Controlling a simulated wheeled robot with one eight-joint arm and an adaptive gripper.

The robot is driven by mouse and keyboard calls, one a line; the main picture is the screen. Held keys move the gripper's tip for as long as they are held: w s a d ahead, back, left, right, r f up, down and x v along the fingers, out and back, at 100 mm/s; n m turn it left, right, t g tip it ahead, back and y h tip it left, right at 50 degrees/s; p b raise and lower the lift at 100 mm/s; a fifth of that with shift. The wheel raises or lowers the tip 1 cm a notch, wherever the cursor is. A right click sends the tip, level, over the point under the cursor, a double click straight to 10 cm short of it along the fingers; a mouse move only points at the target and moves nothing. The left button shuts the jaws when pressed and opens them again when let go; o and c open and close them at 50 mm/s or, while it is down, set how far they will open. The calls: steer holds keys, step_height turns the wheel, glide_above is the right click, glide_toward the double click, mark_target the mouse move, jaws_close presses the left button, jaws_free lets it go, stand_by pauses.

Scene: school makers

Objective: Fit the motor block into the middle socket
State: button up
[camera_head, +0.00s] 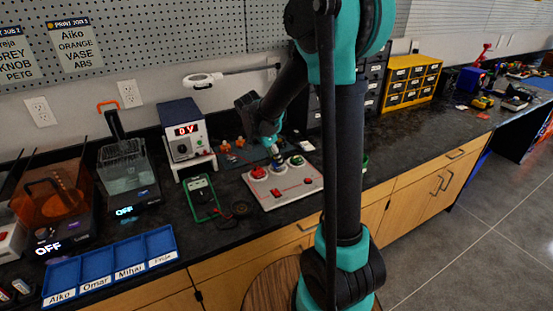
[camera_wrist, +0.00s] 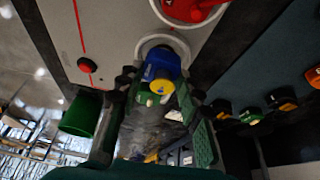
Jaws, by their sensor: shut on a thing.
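The motor block (camera_wrist: 160,66) is blue with a yellow round part and a green and white end, seen between my fingers in the wrist view. My gripper (camera_wrist: 158,88) is shut on it; in the head view my gripper (camera_head: 274,148) is over the pale socket board (camera_head: 304,190). The block lines up with the pale middle socket ring (camera_wrist: 178,42); I cannot tell how deep it sits. A red part sits in the left socket (camera_head: 258,172), and it also shows in the wrist view (camera_wrist: 192,8).
A power supply (camera_head: 184,130) and a green-framed meter (camera_head: 202,197) stand left of the board. A blue mat with small orange parts (camera_head: 240,152) lies behind it. A green cup (camera_wrist: 80,114) is close beside my gripper. A blue name tray (camera_head: 112,262) is at the front left.

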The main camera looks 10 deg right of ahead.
steer(key=shift+f, duration=0.55)
steer(key=o, duration=0.9)
steer(key=shift+c, duration=0.2)
steer(key=v, duration=1.1)
stand_by(0.6)
